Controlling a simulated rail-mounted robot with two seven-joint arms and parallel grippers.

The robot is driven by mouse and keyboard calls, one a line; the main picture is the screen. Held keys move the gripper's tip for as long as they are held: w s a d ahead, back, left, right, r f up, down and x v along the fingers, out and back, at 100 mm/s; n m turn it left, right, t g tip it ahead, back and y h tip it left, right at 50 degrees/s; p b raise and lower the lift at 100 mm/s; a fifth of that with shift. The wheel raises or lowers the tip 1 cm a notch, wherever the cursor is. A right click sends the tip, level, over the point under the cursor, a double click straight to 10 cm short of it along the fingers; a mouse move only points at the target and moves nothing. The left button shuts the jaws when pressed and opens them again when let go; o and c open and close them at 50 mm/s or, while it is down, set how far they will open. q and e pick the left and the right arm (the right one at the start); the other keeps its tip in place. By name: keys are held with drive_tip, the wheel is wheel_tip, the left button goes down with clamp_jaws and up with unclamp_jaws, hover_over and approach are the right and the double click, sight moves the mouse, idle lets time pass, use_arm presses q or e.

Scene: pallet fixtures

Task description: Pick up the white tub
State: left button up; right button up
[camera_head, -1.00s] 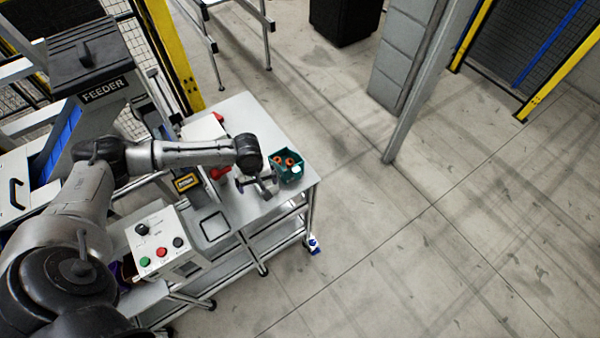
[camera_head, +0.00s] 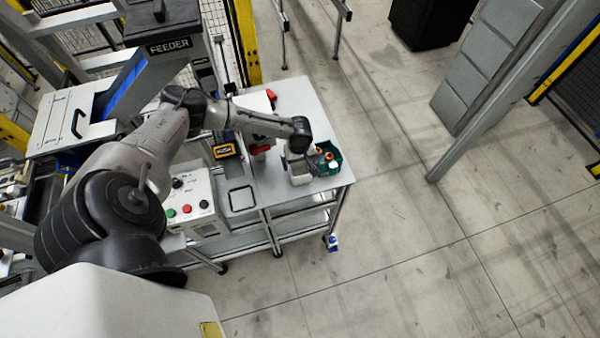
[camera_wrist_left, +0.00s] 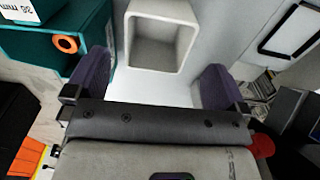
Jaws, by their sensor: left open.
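The white tub (camera_wrist_left: 160,12) shows in the left wrist view as an open, square-mouthed container with rounded corners and an empty-looking inside. It sits just ahead of my left gripper (camera_wrist_left: 156,82), whose two purple-padded fingers are spread wide. The tub's near end lies about between the fingertips, with a gap visible at the left finger and a smaller one at the right. In the head view my left gripper (camera_head: 301,172) is low over the table's right end; I cannot clearly separate the tub from it there. My right gripper is in neither view.
A teal bin (camera_wrist_left: 36,42) with orange rings stands close beside the left finger; in the head view the bin (camera_head: 335,168) is right of the gripper. A yellow device (camera_head: 225,150), black square frame (camera_head: 242,198) and button box (camera_head: 188,196) lie to the left.

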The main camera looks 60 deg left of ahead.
use_arm(q)
hover_over(300, 168)
drive_tip(key=s+d, duration=0.2)
drive_tip(key=d, duration=0.1)
drive_tip(key=shift+w+f+p, duration=0.15)
drive_tip(key=shift+f+p, duration=0.15)
drive_tip(key=shift+f, duration=2.3)
drive_tip(key=shift+c, duration=0.4)
drive_tip(key=c, duration=0.8)
